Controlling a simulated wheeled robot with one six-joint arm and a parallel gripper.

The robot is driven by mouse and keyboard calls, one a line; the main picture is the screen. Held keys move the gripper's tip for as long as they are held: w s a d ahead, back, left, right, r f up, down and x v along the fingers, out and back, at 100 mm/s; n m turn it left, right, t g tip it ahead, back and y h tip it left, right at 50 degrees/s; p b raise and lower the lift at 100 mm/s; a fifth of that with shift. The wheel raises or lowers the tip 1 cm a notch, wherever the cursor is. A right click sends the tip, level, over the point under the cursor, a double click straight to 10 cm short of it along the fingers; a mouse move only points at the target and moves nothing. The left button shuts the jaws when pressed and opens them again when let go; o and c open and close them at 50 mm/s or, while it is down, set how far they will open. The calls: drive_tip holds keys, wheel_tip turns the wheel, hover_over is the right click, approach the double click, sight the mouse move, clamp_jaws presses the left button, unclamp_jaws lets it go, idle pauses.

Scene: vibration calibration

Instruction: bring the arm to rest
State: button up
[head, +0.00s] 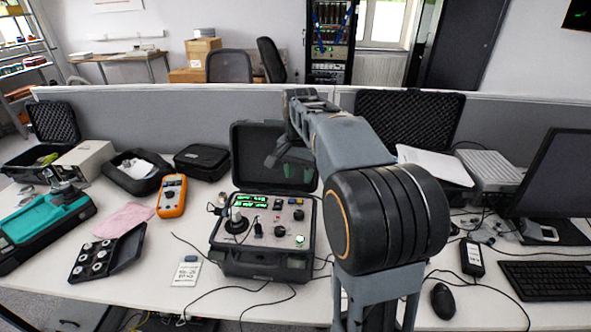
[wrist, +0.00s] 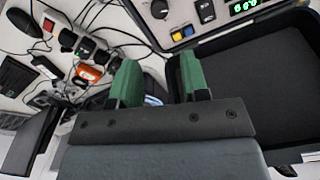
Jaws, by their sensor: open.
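My arm rises at the right of centre in the head view, bent over the table, with its wrist near the open lid of the black calibrator case (head: 262,262). My gripper (head: 287,164) hangs in front of that lid, partly hidden by my own arm. In the wrist view my gripper (wrist: 158,78) shows two green fingers, spread apart with nothing between them. The case's panel, with green displays and knobs, also shows at the top right of the wrist view (wrist: 190,22). I see no contact between the fingers and anything.
An orange multimeter (head: 172,196), a pink cloth (head: 125,219) and a tray of round parts (head: 105,254) lie left of the case. A monitor (head: 552,185), keyboard (head: 548,280) and mouse (head: 443,300) stand at right. Cables cross the table front. A grey partition (head: 185,118) closes the back.

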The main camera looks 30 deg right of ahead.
drive_tip(key=s+a+f+n+t+p, duration=0.1)
drive_tip(key=s+a+f+n+p, duration=0.1)
drive_tip(key=s+a+n, duration=0.3)
drive_tip(key=s+a+f+n+t+p, duration=0.2)
drive_tip(key=s+a+n, duration=0.2)
drive_tip(key=s, duration=0.7)
drive_tip(key=shift+a+f+n+t, duration=0.15)
drive_tip(key=shift+a+n+t, duration=0.2)
drive_tip(key=shift+n, duration=0.25)
drive_tip(key=shift+s, duration=0.1)
idle(0.8)
